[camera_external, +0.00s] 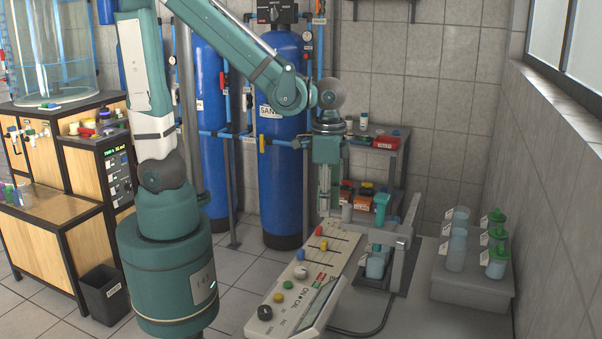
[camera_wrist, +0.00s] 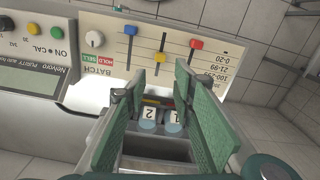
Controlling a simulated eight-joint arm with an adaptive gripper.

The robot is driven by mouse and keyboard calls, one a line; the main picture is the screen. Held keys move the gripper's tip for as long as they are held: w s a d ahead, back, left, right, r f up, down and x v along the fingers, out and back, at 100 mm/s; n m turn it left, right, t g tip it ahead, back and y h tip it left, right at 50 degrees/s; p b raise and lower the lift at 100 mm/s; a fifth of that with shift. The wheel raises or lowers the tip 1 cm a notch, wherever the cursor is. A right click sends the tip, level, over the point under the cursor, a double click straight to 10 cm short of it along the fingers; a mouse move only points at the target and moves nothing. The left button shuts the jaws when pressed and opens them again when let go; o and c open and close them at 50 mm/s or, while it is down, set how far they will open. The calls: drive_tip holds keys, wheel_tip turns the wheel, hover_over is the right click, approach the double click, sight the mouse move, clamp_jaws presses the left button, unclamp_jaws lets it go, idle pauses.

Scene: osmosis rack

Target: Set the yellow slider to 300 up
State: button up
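The white control panel (camera_external: 292,300) carries a row of coloured sliders. In the wrist view the yellow slider (camera_wrist: 161,57) sits between the blue slider (camera_wrist: 129,30) and the red slider (camera_wrist: 196,43), lower in the picture than both. The yellow slider (camera_external: 323,244) also shows in the external view. A printed range scale (camera_wrist: 228,62) reads upside down beside the red slider; its lowest line is partly hidden. My gripper (camera_wrist: 154,84) is open, its green fingers apart with no slider between them. In the external view my gripper (camera_external: 324,213) hangs above the far end of the panel.
A grey stand (camera_external: 402,262) with a dispenser rises right of the panel. A white knob (camera_wrist: 95,39) sits beside the sliders. Numbered containers (camera_wrist: 172,122) show between my fingers in the wrist view.

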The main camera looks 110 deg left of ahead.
sight(325, 241)
wheel_tip(325, 241, down, 3)
drive_tip(key=n+p, duration=0.2)
drive_tip(key=n, duration=1)
drive_tip(key=shift+s+r, duration=0.1)
drive_tip(key=shift+r, duration=0.05)
drive_tip(key=n, duration=0.2)
drive_tip(key=f+n, duration=0.1)
drive_tip(key=n, duration=0.1)
drive_tip(key=shift+f, duration=0.15)
drive_tip(key=shift+f+b, duration=0.45)
drive_tip(key=shift+f, duration=3.3)
